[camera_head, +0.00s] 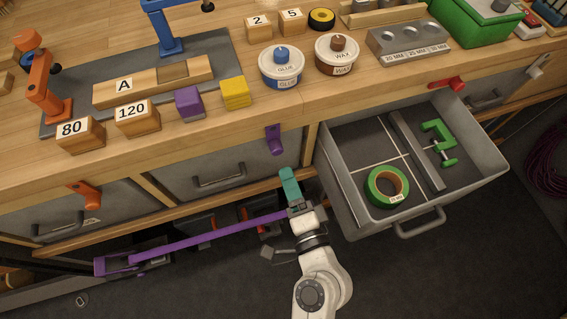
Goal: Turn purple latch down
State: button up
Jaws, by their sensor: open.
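The purple latch (274,139) is on the front edge of the workbench, above the right end of a shut grey drawer (218,173). Its longer part hangs downward in the picture, over the drawer's upper right corner. My gripper (290,184), with teal fingers on a white wrist, is just below the latch and slightly right, with a small gap between them in the picture. It points up toward the bench edge and holds nothing that I can make out. The gap between the fingers is hard to see from this angle.
An open drawer (345,210) with green tape (386,186) and a green clamp (438,142) juts out at right. A long purple bar clamp (200,238) lies low, its right end by my wrist. Orange (86,195) and red (447,84) latches are on the bench edge.

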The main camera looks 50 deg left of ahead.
jog(key=shift+v, duration=1.65)
